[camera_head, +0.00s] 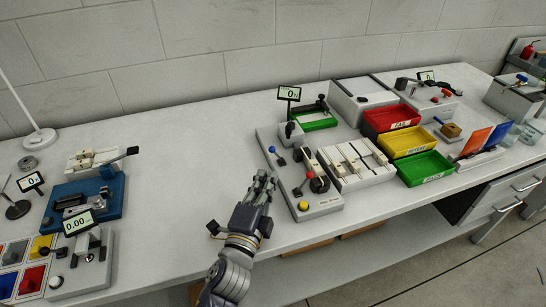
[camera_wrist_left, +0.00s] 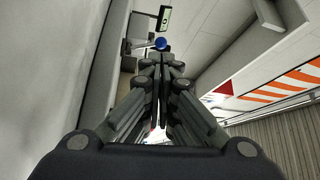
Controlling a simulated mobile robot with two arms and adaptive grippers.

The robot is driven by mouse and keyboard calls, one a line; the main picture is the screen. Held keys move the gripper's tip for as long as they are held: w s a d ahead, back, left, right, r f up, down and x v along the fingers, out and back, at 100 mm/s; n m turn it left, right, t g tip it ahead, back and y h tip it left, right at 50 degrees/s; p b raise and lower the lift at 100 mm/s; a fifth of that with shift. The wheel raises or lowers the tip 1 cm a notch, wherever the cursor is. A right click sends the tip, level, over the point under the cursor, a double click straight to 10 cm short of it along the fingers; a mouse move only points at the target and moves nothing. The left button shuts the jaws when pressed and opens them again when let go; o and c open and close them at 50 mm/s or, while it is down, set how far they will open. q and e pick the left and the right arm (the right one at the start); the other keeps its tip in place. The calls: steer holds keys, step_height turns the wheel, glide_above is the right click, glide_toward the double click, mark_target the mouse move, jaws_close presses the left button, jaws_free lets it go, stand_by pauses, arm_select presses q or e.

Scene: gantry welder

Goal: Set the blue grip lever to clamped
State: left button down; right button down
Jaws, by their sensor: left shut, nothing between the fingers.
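The blue grip lever's ball knob (camera_head: 272,149) stands at the left edge of a grey tester base (camera_head: 322,207). The same blue knob shows in the left wrist view (camera_wrist_left: 160,43), just beyond the fingertips. My left gripper (camera_head: 265,178) is shut and empty. It is at the left side of the base, nearer the front than the blue knob and apart from it in the picture. In the left wrist view the closed fingertips (camera_wrist_left: 162,62) point toward the knob. The lever's shaft is mostly hidden there. My right gripper is not in view.
On the base are a red knob (camera_head: 310,175), a yellow knob (camera_head: 303,206) and a display (camera_head: 289,93). A white slotted tray (camera_head: 352,184) and red, yellow and green bins (camera_head: 427,177) stand to the right. Blue fixtures (camera_head: 103,200) stand left. The table between is clear.

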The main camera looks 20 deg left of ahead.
mark_target(276, 154)
arm_select(q)
steer(key=w, duration=0.6)
steer(key=shift+w+r, duration=0.15)
steer(key=shift+r, duration=0.15)
